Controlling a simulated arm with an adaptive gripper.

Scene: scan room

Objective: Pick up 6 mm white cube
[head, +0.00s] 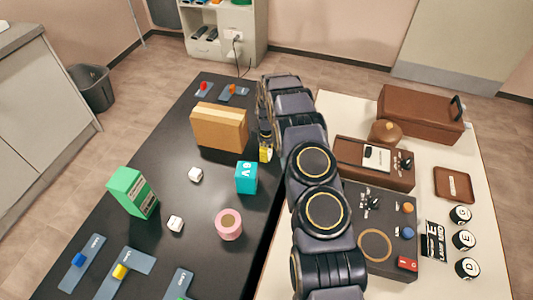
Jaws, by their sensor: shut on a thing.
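Two small white cubes with dark marks lie on the black table: one cube (195,174) left of the teal block, the other cube (176,223) nearer to me. I cannot read their sizes. My gripper (265,148) is at the black table's right side, right of the cardboard box and beyond the teal block. It is shut on a small yellow thing (265,156), mostly hidden by the fingers. Both white cubes are apart from my gripper.
The black table (160,165) also holds a cardboard box (219,127), green box (133,192), teal block (246,177), pink ring (229,224) and several grey plates with coloured pieces. The cream table (335,110) at right is crowded with brown boxes and black round pieces.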

